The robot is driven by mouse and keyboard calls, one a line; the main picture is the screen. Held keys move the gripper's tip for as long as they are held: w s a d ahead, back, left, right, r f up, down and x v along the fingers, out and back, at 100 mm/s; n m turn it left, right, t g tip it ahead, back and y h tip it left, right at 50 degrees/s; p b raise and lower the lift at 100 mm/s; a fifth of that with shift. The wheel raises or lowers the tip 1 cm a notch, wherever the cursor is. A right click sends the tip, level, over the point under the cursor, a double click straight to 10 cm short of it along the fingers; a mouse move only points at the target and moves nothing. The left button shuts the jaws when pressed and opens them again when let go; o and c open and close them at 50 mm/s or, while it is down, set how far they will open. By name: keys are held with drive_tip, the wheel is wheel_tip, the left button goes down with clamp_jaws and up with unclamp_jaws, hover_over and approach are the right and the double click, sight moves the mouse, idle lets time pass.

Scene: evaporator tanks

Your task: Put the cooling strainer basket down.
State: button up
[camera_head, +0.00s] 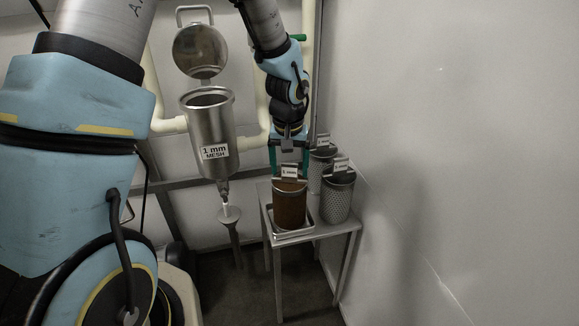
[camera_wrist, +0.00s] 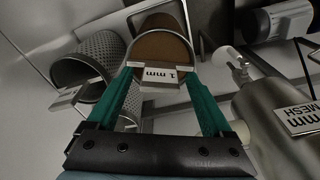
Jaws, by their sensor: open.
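A brown strainer basket (camera_head: 289,207) with a "1 mm" tag on its handle stands upright on a shallow metal tray (camera_head: 276,235) on the small table. In the wrist view the basket (camera_wrist: 165,50) lies just beyond the fingertips, with its tag between them. My gripper (camera_head: 289,170), also in the wrist view (camera_wrist: 158,78), is open, with its green fingers on either side of the tag. I cannot tell whether a finger touches the handle. The basket's far side is hidden.
Two grey perforated baskets, a front one (camera_head: 337,200) and a rear one (camera_head: 318,172), stand right of the brown one. The strainer housing (camera_head: 209,128), marked "1 mm MESH", has its lid (camera_head: 200,50) raised at the left. A bare wall (camera_head: 450,150) bounds the right.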

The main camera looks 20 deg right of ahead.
wheel_tip(320, 180, up, 12)
drive_tip(key=s, duration=0.1)
drive_tip(key=s+a+n, duration=0.1)
drive_tip(key=a+n, duration=0.1)
drive_tip(key=a, duration=1.3)
drive_tip(key=s+a+f+n, duration=0.1)
drive_tip(key=s+a+n, duration=0.1)
drive_tip(key=a, duration=1.3)
drive_tip(key=shift+n, duration=0.3)
drive_tip(key=shift+a+r+p, duration=0.1)
drive_tip(key=shift+p, duration=0.25)
wheel_tip(320, 180, up, 7)
drive_tip(key=p, duration=0.6)
drive_tip(key=shift+p, duration=0.4)
